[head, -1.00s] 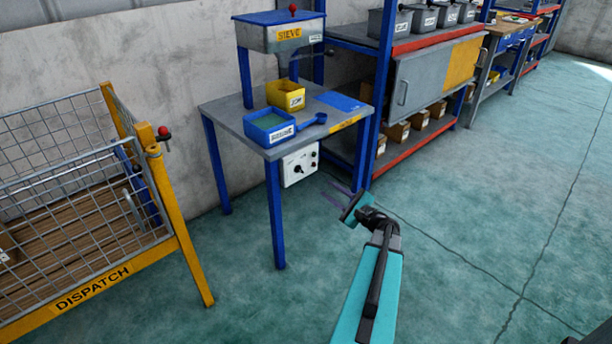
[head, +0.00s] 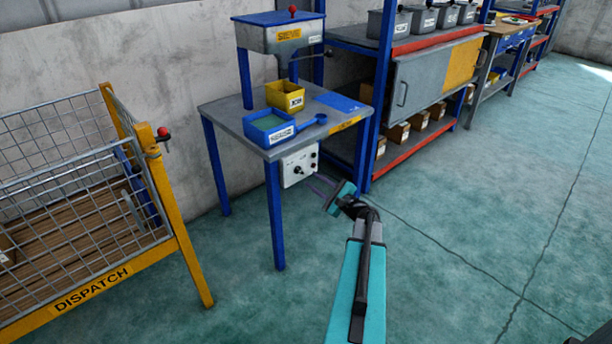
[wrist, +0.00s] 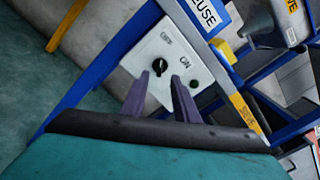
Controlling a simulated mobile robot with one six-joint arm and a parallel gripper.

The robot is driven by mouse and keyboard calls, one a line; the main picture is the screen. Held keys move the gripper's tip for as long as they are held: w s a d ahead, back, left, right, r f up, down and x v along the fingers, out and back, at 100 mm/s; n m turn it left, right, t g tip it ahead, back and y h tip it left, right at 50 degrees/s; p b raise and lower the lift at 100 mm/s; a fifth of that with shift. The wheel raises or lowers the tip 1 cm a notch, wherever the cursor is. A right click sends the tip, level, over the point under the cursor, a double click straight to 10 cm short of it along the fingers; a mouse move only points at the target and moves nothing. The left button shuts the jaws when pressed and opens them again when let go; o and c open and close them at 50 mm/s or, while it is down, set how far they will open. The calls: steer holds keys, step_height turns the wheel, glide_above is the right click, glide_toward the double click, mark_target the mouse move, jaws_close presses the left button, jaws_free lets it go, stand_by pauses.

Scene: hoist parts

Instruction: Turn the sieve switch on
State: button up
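The sieve switch is a black rotary knob (wrist: 159,67) on a white control box (wrist: 178,50) with OFF and ON labels. The box (head: 299,166) hangs under the front edge of the sieve table (head: 222,117). In the wrist view the knob's pointer lies nearer the OFF label side, though its exact setting is hard to tell. My gripper (head: 318,190) is just in front of the box and to its right in the head view. Its two purple fingers (wrist: 158,84) are apart with nothing between them, and the knob shows just beyond the left fingertip.
The sieve hopper (head: 280,36) stands above the table, with a yellow bin (head: 285,96), a blue tray (head: 268,128) and a blue scoop (head: 313,122) below. The yellow dispatch cage (head: 180,230) is at left. Floor in front of the table is clear.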

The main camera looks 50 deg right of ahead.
mark_target(301, 173)
steer(key=shift+w+d, duration=0.2)
steer(key=shift+w, duration=2.85)
jaws_close()
steer(key=shift+d, duration=0.5)
steer(key=shift+a+b, duration=0.3)
steer(key=shift+a, duration=0.1)
